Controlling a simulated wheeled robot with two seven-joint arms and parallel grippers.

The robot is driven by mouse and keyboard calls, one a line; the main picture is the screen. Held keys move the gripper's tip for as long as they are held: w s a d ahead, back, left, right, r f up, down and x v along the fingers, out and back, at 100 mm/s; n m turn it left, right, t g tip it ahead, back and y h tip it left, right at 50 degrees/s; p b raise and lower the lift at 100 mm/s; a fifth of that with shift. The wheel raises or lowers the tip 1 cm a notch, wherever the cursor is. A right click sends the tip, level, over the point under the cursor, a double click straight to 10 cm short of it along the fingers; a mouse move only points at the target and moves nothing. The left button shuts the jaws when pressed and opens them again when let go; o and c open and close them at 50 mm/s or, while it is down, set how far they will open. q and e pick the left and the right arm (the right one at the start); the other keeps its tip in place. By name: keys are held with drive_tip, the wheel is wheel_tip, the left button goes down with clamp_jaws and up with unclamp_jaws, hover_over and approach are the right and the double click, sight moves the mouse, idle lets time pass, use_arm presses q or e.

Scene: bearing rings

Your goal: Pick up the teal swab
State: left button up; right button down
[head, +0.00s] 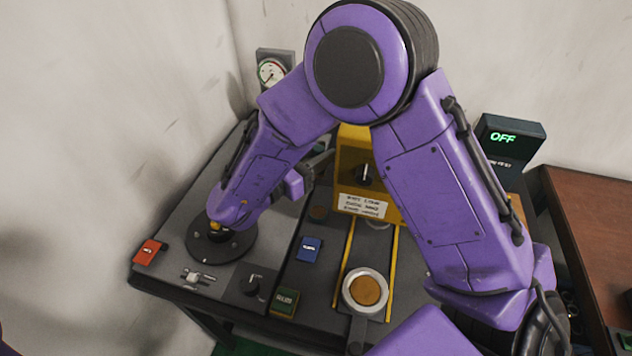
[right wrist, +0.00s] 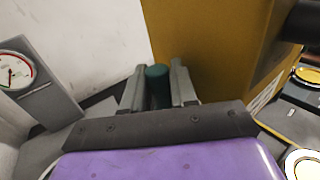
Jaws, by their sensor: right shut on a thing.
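The teal swab (right wrist: 157,88) shows in the right wrist view as a dark teal upright cylinder between the two grey fingers of my right gripper (right wrist: 158,72). The fingers are shut on it, one on each side. In the head view my right gripper (head: 318,160) is partly hidden behind my purple forearm, just left of the yellow box (head: 352,152). The swab cannot be made out there. My left gripper is not in view.
A round gauge (head: 271,72) stands at the back left by the wall. The bench holds a red block (head: 149,252), a blue block (head: 309,249), a green block (head: 285,301) and a ring with a copper disc (head: 366,291). A dark display reading OFF (head: 508,140) stands right.

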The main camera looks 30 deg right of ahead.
sight(319, 148)
wheel_tip(319, 148, up, 15)
drive_tip(key=b, duration=0.2)
drive_tip(key=shift+f, duration=0.2)
